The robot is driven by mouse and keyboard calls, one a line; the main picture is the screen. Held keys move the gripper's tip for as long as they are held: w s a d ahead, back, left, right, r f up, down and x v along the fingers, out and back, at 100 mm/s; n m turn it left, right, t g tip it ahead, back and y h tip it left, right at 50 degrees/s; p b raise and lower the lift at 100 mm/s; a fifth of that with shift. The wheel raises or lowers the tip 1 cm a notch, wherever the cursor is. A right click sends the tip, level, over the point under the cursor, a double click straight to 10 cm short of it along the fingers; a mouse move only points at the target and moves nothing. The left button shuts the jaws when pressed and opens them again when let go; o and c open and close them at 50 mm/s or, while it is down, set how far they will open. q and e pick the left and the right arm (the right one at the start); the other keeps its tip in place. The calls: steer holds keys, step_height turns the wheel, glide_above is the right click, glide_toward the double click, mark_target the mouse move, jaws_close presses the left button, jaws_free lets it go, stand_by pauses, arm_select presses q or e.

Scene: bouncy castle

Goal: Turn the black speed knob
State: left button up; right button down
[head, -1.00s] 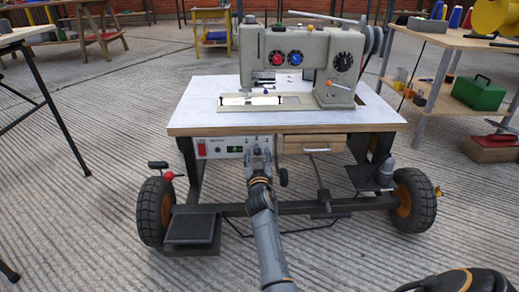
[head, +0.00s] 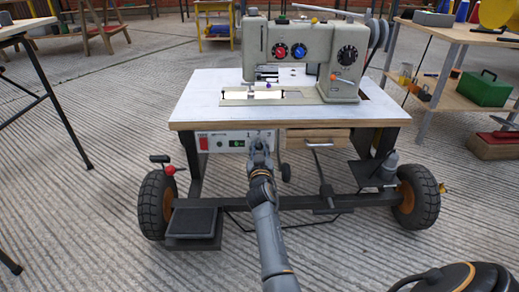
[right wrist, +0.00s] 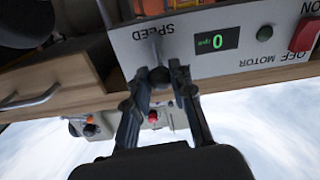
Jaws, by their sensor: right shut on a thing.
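The grey control panel (head: 228,144) is fixed under the front edge of the sewing table. In the right wrist view the panel shows upside down, with the word SPEED, a green display (right wrist: 216,42) reading 0 and a red motor switch (right wrist: 305,33). The black speed knob (right wrist: 159,77) sits between the fingertips of my right gripper (right wrist: 167,72), which is shut on it. In the head view my right gripper (head: 258,141) reaches the panel's right part and hides the knob. My left gripper is not in view.
A grey sewing machine (head: 318,48) stands on the white tabletop (head: 205,95). A wooden drawer (head: 300,139) is right of the panel. Wheels (head: 157,204) and a low frame bar are below. A shelf with a green box (head: 482,90) stands at right.

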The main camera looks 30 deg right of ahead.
steer(key=shift+w+a+f+n+b, duration=0.1)
steer(key=shift+w+a+n+b, duration=0.1)
steer(key=shift+n, duration=0.75)
steer(key=shift+w+a+f+n+b, duration=0.1)
steer(key=shift+a+n+b, duration=0.15)
steer(key=shift+n, duration=0.65)
steer(key=shift+w+a+n+b, duration=0.1)
steer(key=shift+a+n+b, duration=0.1)
steer(key=shift+n, duration=0.75)
steer(key=c, duration=1.1)
jaws_free()
step_height(320, 180, up, 10)
steer(key=shift+f, duration=0.1)
